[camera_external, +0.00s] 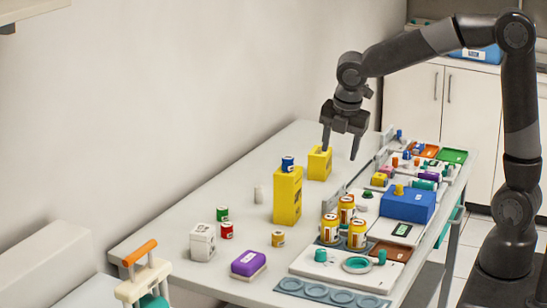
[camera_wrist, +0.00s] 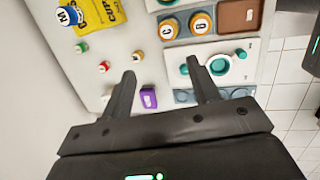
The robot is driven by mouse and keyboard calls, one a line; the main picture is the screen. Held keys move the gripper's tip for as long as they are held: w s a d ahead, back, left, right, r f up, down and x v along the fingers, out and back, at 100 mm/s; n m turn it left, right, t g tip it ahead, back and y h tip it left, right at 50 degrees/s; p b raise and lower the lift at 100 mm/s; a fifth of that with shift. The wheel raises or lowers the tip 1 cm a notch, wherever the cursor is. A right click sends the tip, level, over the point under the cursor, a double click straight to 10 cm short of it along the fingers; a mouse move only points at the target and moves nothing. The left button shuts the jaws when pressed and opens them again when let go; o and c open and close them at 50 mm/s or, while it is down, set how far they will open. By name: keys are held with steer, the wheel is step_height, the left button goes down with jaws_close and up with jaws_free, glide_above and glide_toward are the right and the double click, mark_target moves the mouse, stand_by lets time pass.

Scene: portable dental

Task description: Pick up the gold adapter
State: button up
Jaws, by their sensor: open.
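A small gold can-like piece (camera_external: 278,239), which looks like the gold adapter, stands upright on the table near the purple block (camera_external: 248,263). It also shows in the wrist view (camera_wrist: 137,56), just beyond the left fingertip. A gold knob-like piece (camera_external: 399,189) sits on top of the blue box (camera_external: 408,206); I cannot tell for sure which of the two is the adapter. My gripper (camera_external: 340,146) is open and empty, high above the table, near the yellow open box (camera_external: 320,163). Its two spread fingers show in the wrist view (camera_wrist: 161,70).
A tall yellow box (camera_external: 288,195) with a blue can (camera_external: 288,164) on top stands mid-table. Orange-capped jars (camera_external: 357,234) stand right of the gold piece. Green (camera_external: 222,213) and red (camera_external: 226,231) cans and a white box (camera_external: 203,242) are to its left.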

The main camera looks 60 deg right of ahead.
steer(key=w+a+f+n+g, duration=0.1)
steer(key=w+a+f+n, duration=0.1)
steer(key=w+f+n, duration=0.55)
steer(key=n+g+y, duration=0.1)
steer(key=n+y, duration=0.1)
steer(key=n, duration=0.4)
glide_above(277, 232)
step_height(277, 232, down, 7)
steer(key=f, duration=0.5)
steer(key=shift+w+d+f, duration=0.2)
steer(key=shift+w+d, duration=0.15)
steer(key=f, duration=0.2)
steer(key=s+f, duration=0.1)
steer(key=f, duration=0.1)
steer(key=shift+a+f, duration=0.1)
steer(key=shift+a, duration=0.3)
steer(key=shift+f, duration=0.5)
steer(key=c, duration=1.1)
steer(key=shift+r, duration=0.2)
